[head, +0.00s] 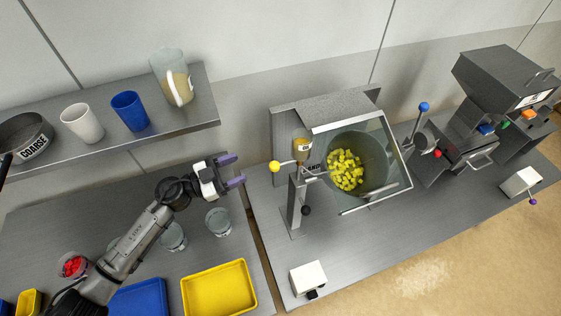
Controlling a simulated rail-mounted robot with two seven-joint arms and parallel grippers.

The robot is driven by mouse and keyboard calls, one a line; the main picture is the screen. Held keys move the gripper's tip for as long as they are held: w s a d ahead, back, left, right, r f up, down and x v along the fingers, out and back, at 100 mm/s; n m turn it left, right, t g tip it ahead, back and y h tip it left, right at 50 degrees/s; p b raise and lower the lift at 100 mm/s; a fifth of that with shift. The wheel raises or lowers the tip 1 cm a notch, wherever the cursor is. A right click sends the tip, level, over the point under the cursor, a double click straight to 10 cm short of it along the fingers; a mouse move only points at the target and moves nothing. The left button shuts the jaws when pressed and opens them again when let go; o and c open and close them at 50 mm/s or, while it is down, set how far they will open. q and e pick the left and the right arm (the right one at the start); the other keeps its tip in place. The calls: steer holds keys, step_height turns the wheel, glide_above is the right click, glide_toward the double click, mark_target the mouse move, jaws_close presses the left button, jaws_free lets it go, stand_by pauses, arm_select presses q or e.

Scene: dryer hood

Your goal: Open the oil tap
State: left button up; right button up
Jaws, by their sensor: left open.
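A small oil container (302,150) with amber contents sits on a metal stand (296,205) left of the drum. A thin lever with a yellow ball (275,166) sticks out to the left below the container; it appears to be the tap handle. A thin spout points right toward the drum (360,158), which holds yellow pieces. My left gripper (233,171) is open and empty, its two purple fingers pointing right. It is left of the yellow ball, apart from it. My right gripper is not in view.
Clear cups (219,222) stand below my left gripper, near a yellow tray (220,288) and a blue tray (138,299). A shelf (205,100) above holds cups and a jug (172,77). A white box (308,278) with a black knob sits at the bench front.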

mark_target(280, 164)
arm_select(q)
steer(key=shift+g, duration=0.9)
steer(key=x, duration=0.3)
steer(key=f+p+x, duration=0.1)
steer(key=x, duration=0.3)
steer(key=s+x, duration=0.1)
steer(key=x, duration=0.3)
steer(key=shift+d+f+p, duration=0.25)
steer(key=shift+d+p, duration=0.15)
steer(key=shift+w+d, duration=0.25)
steer(key=shift+d, duration=0.3)
steer(key=shift+c, duration=0.4)
steer(key=c, duration=0.6)
jaws_close()
